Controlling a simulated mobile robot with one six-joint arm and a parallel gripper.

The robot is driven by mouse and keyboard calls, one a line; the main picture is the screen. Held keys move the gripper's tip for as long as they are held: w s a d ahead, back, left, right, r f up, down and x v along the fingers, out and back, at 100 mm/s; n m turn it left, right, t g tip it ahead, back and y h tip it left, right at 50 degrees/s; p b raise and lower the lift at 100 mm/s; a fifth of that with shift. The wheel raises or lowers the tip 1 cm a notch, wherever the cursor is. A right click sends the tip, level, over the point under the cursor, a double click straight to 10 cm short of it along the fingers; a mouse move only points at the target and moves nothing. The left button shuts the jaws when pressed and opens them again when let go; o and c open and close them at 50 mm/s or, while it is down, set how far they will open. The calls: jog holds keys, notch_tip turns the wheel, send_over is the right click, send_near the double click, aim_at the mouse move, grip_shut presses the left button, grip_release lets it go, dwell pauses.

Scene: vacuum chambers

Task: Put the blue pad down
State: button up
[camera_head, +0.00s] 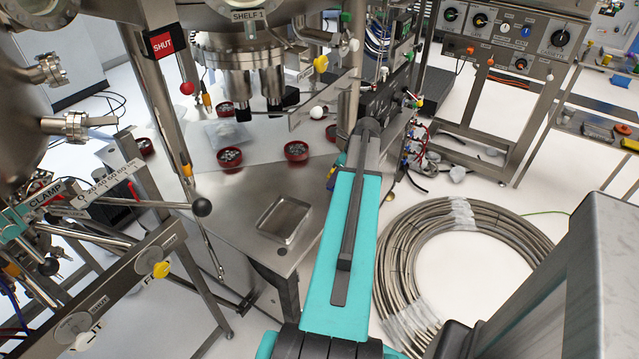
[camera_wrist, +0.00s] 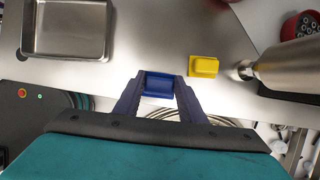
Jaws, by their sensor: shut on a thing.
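In the wrist view the blue pad (camera_wrist: 158,84), a small blue block with a recessed face, sits between the two dark fingers of my gripper (camera_wrist: 158,88). The fingers are shut on its sides. It appears over the near edge of the metal table (camera_wrist: 160,35); I cannot tell its height or whether it touches the table. A yellow pad (camera_wrist: 203,67) lies on the table just right of the blue one. My gripper and the blue pad cannot be made out in the head view.
An empty metal tray (camera_wrist: 26,28) is at upper left in the wrist view; it also shows on the table in the head view (camera_head: 262,232). Bare table lies between tray and yellow pad. A metal cylinder (camera_wrist: 290,65) is at right. Red-rimmed bowls (camera_head: 230,157) stand farther back.

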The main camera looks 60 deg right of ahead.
jog(key=shift+w+a+f, duration=0.1)
jog(key=shift+w+a, duration=0.3)
jog(key=shift+w, duration=0.3)
jog(key=shift+w+a+f, duration=0.1)
jog(key=shift+w+a, duration=0.25)
jog(key=shift+w, duration=0.3)
jog(key=shift+w+a, duration=0.1)
jog(key=shift+w+a, duration=0.15)
jog(key=shift+w, duration=0.15)
jog(key=shift+w+a+p, duration=0.35)
jog(key=shift+w+a, duration=0.2)
jog(key=shift+w, duration=0.35)
jog(key=shift+s+f, duration=0.1)
jog(key=shift+f, duration=0.65)
jog(key=shift+d+f+p, duration=0.1)
jog(key=shift+f+p, duration=0.5)
jog(key=shift+f, duration=0.3)
jog(key=shift+f, duration=0.2)
jog(key=o, duration=1.2)
